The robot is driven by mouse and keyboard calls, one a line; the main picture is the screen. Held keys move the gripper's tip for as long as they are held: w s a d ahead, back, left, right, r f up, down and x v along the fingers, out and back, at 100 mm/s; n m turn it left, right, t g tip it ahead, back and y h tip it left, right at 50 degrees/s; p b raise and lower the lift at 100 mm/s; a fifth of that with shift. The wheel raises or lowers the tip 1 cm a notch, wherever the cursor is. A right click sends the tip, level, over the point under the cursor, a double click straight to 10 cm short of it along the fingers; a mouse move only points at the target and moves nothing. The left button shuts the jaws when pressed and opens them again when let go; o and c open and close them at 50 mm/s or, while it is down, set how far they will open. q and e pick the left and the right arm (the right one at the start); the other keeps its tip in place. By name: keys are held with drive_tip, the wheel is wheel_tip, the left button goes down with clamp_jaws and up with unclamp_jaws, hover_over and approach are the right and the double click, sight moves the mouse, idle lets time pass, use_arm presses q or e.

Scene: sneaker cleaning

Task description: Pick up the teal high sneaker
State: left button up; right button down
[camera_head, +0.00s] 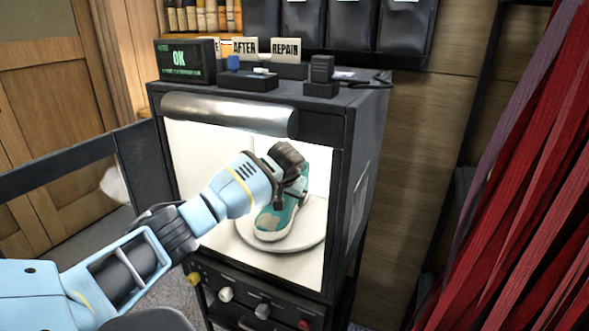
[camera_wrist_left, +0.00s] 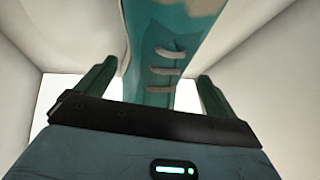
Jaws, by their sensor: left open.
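The teal high sneaker (camera_head: 296,213), with a pale patch near its toe, stands on a round white platform (camera_head: 247,232) inside a lit white cabinet. My left arm reaches in from the left through the cabinet's open front. My left gripper (camera_head: 293,178) is at the sneaker's upper part and hides some of it. In the left wrist view, the teal sneaker (camera_wrist_left: 165,45) with its pale laces lies between the two spread fingers of my left gripper (camera_wrist_left: 153,82). Gaps show on both sides, so the jaws are open around it. My right gripper is not in view.
The dark cabinet (camera_head: 361,120) has a metal roll (camera_head: 228,113) across the top of its opening. Its front door (camera_head: 60,166) appears swung out to the left, beside my arm. Control knobs (camera_head: 262,311) sit below. Red straps (camera_head: 530,190) hang at the right.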

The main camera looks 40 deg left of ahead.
use_arm(q)
drive_tip(key=shift+a+f, duration=0.1)
drive_tip(key=shift+f, duration=0.15)
drive_tip(key=shift+c, duration=0.4)
